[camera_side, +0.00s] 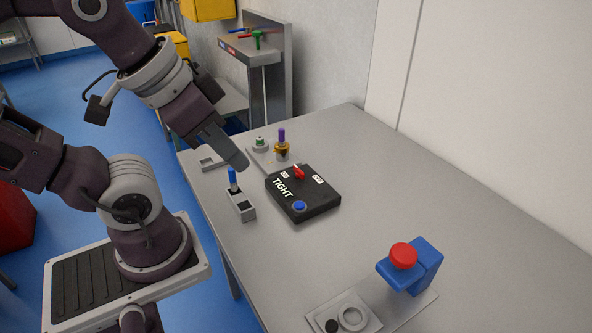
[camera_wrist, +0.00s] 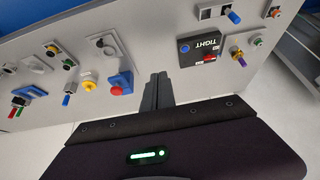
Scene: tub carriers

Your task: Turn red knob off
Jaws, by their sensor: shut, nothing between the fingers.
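The red knob (camera_side: 299,172) sits on top of a black box (camera_side: 318,205) marked TIGHT, between two small white labels. The box also carries a blue round button (camera_side: 299,206). In the wrist view the red knob (camera_wrist: 210,58) shows on the black box (camera_wrist: 197,50), right of the gripper. My gripper (camera_side: 240,162) is shut and empty. In the side view it appears above and left of the knob, apart from it. In the wrist view the gripper (camera_wrist: 158,77) points over bare table left of the box. The label text beside the knob is too small to read.
A blue-handled switch (camera_side: 241,203) stands left of the box. A purple-topped lever (camera_side: 282,145) and a green button (camera_side: 260,143) are behind it. A red mushroom button on a blue mount (camera_side: 424,265) is at the front right. Bare table lies right of the box.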

